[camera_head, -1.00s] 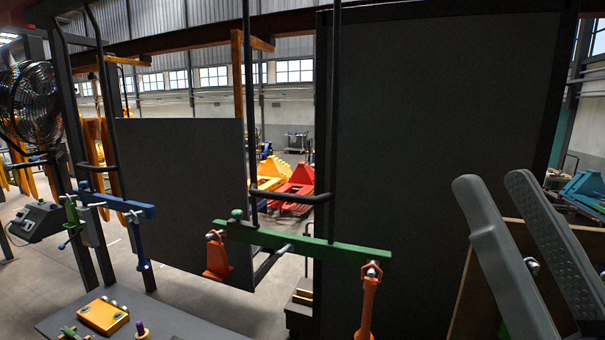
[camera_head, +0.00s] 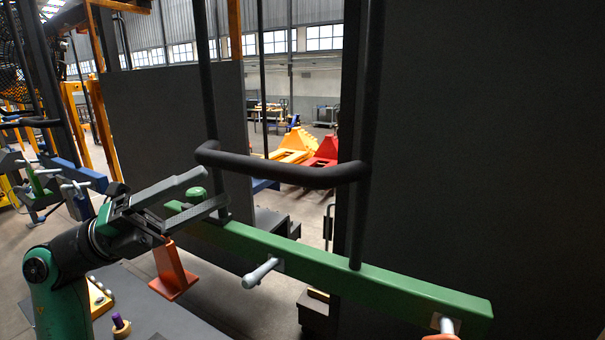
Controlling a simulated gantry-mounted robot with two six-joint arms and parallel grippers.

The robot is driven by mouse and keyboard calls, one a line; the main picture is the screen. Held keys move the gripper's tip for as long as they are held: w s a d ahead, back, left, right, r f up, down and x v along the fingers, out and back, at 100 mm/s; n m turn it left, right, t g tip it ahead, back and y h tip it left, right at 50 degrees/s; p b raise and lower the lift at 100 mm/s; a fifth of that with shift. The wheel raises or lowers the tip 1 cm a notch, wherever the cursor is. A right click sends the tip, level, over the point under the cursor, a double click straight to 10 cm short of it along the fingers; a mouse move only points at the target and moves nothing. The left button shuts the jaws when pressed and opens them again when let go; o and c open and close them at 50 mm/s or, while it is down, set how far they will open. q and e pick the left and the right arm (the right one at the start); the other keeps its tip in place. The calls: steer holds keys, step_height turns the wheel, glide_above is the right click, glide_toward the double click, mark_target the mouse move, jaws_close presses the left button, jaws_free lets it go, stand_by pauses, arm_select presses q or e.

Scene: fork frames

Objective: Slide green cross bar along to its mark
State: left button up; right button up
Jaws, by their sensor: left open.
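The green cross bar (camera_head: 322,267) runs from the left middle down to the lower right, in front of dark uprights. A green knob (camera_head: 195,195) stands near its left end. My left gripper (camera_head: 216,188) comes in from the left, open, with its two grey fingers on either side of the knob; I cannot tell whether they touch it. A grey peg (camera_head: 262,272) sticks out from the bar's front. I cannot make out the mark.
A black curved handle (camera_head: 280,168) juts out above the bar. Dark panels (camera_head: 180,135) stand behind. A blue bar (camera_head: 78,173) with clamps is at the far left. A purple-topped peg (camera_head: 120,325) stands on the dark table at lower left.

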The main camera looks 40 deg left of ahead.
arm_select(q)
steer(key=shift+w+d+r+p, duration=0.1)
steer(key=shift+d+r+p, duration=0.05)
steer(key=shift+r+p, duration=0.15)
steer(key=p+x, duration=0.2)
steer(key=x, duration=0.7)
steer(key=shift+w+d+r, duration=0.1)
steer(key=shift+w+d, duration=0.15)
steer(key=shift+w, duration=0.05)
steer(key=shift+w+d+r, duration=0.1)
steer(key=shift+w+d, duration=0.2)
steer(key=shift+w, duration=0.1)
jaws_close()
stand_by(0.4)
